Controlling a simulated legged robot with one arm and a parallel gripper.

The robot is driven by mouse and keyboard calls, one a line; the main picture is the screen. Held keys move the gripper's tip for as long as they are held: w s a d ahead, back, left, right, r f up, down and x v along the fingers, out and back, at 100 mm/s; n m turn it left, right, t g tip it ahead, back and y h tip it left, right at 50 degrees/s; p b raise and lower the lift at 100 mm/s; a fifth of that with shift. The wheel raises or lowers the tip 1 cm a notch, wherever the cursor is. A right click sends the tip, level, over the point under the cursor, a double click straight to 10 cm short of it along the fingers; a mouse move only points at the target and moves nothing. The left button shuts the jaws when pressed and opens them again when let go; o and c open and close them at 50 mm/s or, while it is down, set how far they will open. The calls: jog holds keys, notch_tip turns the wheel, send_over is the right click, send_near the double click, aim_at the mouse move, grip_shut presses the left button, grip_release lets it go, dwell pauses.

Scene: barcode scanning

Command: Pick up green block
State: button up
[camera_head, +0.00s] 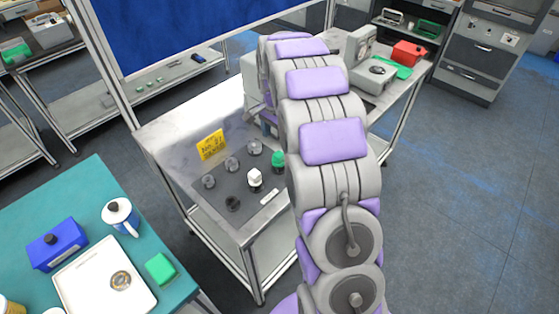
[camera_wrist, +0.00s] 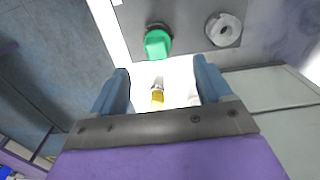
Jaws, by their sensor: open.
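A green block (camera_head: 278,159) sits on a dark round base on the grey mat (camera_head: 230,189) of the metal table, partly hidden by my arm. In the wrist view the green block (camera_wrist: 157,44) is above the gap between my fingers, beyond the fingertips. My gripper (camera_wrist: 162,82) is open, with blue fingers apart and not touching the green block. A small yellow and grey item (camera_wrist: 157,95) shows between the fingers; I cannot tell what it is. Another green block (camera_head: 160,268) lies on the teal table at the lower left.
Several grey round pieces, a white-topped piece (camera_head: 255,177) and a yellow sign (camera_head: 212,144) stand on or by the mat. A round grey piece (camera_wrist: 223,29) is right of the green block. A blue panel (camera_head: 190,30) rises behind the table.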

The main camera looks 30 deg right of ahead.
aim_at(277, 155)
jog(key=f, duration=0.1)
jog(key=a+f, duration=0.1)
jog(key=f, duration=0.1)
jog(key=shift+a, duration=0.2)
jog(key=d+f, duration=0.1)
jog(key=d+b, duration=0.1)
jog(key=d, duration=0.1)
jog(key=shift+f, duration=0.4)
jog(key=f, duration=0.1)
jog(key=d+f+b, duration=0.1)
jog(key=shift+s+f, duration=0.2)
jog(key=shift+f, duration=0.2)
jog(key=a, duration=0.1)
jog(key=a+f, duration=0.1)
jog(key=shift+w+a+f, duration=0.1)
jog(key=shift+a+f, duration=0.05)
jog(key=shift+a, duration=0.55)
jog(key=d, duration=0.3)
jog(key=shift+f, duration=0.1)
jog(key=c, duration=0.7)
jog(key=shift+a, duration=0.5)
jog(key=shift+c, duration=1.4)
jog(key=shift+a, duration=0.65)
jog(key=shift+c, duration=0.9)
